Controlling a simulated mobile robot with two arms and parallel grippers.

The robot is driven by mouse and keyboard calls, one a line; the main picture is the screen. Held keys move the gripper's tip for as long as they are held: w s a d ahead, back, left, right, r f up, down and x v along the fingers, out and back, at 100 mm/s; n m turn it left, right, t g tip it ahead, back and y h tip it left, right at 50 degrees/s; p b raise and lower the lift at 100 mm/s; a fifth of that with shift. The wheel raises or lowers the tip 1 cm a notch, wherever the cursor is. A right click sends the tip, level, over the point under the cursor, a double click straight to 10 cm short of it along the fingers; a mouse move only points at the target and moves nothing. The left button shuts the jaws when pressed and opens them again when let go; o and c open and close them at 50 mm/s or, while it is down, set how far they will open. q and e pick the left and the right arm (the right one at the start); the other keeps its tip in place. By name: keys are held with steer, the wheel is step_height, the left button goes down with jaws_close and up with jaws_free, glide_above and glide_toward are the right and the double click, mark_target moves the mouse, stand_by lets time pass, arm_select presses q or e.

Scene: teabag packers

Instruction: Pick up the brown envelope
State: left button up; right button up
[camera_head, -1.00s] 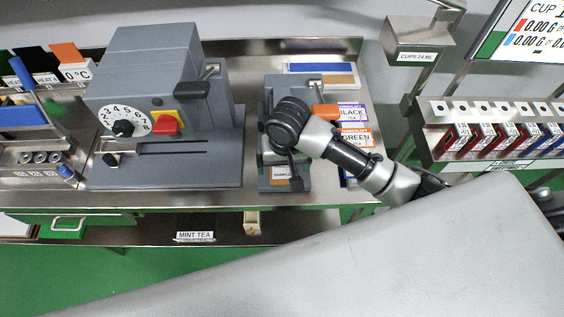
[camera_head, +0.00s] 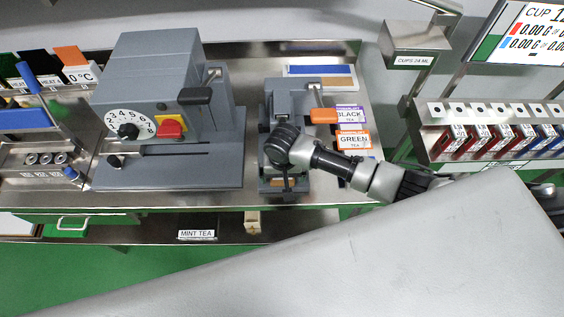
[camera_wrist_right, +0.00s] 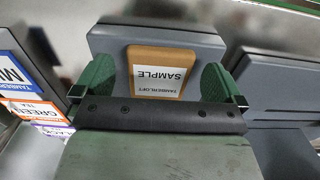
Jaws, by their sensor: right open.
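The brown envelope (camera_wrist_right: 160,72), with a white label reading SAMPLE, rests against a grey block of the small machine (camera_wrist_right: 115,42) in the right wrist view. My right gripper (camera_wrist_right: 157,80) is open, with its green finger pads on either side of the envelope and visible gaps between. In the head view the right gripper (camera_head: 287,184) hangs over the front of the small grey machine (camera_head: 292,98) and hides most of the envelope there. My left gripper is not in view.
A large grey machine with a dial (camera_head: 160,110) stands close on the left. Tea packets marked BLACK (camera_head: 348,115) and GREEN (camera_head: 354,140) lie on the right. Blue and brown strips (camera_head: 322,76) lie at the back. A rack of boxes (camera_head: 490,120) is farther right.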

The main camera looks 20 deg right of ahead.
steer(key=shift+f, duration=0.5)
steer(key=c, duration=0.9)
steer(key=shift+r, duration=0.1)
